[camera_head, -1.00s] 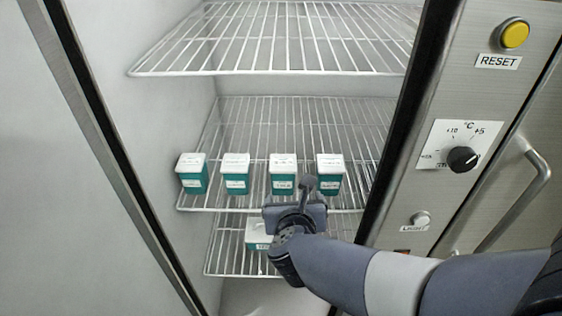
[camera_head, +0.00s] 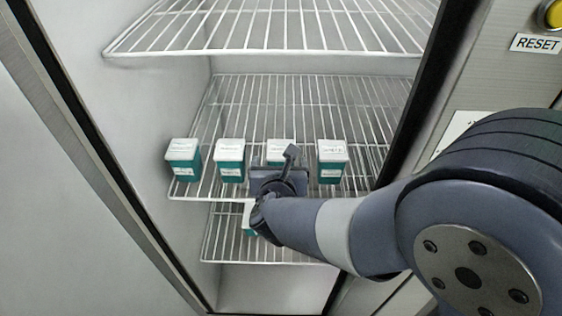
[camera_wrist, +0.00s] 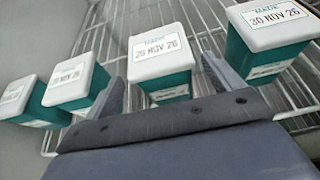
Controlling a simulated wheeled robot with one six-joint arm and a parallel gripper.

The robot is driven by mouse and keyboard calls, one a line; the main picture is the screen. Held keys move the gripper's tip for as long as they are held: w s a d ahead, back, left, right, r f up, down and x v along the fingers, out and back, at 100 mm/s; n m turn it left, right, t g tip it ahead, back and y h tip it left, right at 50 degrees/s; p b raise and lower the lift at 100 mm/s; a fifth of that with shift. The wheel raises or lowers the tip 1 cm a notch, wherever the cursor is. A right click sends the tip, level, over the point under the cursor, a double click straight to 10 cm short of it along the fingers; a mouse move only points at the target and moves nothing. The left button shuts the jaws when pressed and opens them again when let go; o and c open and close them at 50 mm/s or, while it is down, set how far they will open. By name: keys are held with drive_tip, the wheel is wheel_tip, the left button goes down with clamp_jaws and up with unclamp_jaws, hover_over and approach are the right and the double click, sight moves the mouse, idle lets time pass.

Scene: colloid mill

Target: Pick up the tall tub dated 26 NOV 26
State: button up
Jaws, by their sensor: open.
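Teal tubs with white lids stand in a row on the middle wire shelf. The third from the left (camera_head: 281,146) has a lid date that looks like 26 NOV 26 in the wrist view (camera_wrist: 160,52), though its second digit is not sharp. My gripper (camera_head: 279,178) is in front of this tub and hides most of its body in the head view. In the wrist view my gripper (camera_wrist: 164,84) is open, with one finger on each side of this tub. I cannot tell whether either finger touches it.
Neighbouring tubs stand left (camera_head: 231,160) and right (camera_head: 332,162); the right one's lid (camera_wrist: 271,22) reads 20 or 30 NOV 26. Another tub (camera_head: 248,222) is on the lower shelf, partly hidden. An upper wire shelf (camera_head: 270,30) hangs above. The cabinet's side post is at right.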

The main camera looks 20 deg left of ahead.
drive_tip(key=shift+d+p+x, duration=0.1)
drive_tip(key=shift+p+x, duration=0.05)
drive_tip(key=shift+x, duration=0.95)
drive_tip(key=shift+d+p+x, duration=0.15)
drive_tip(key=shift+x, duration=0.95)
drive_tip(key=shift+s+f, duration=0.1)
drive_tip(key=shift+f, duration=0.05)
drive_tip(key=c, duration=1.3)
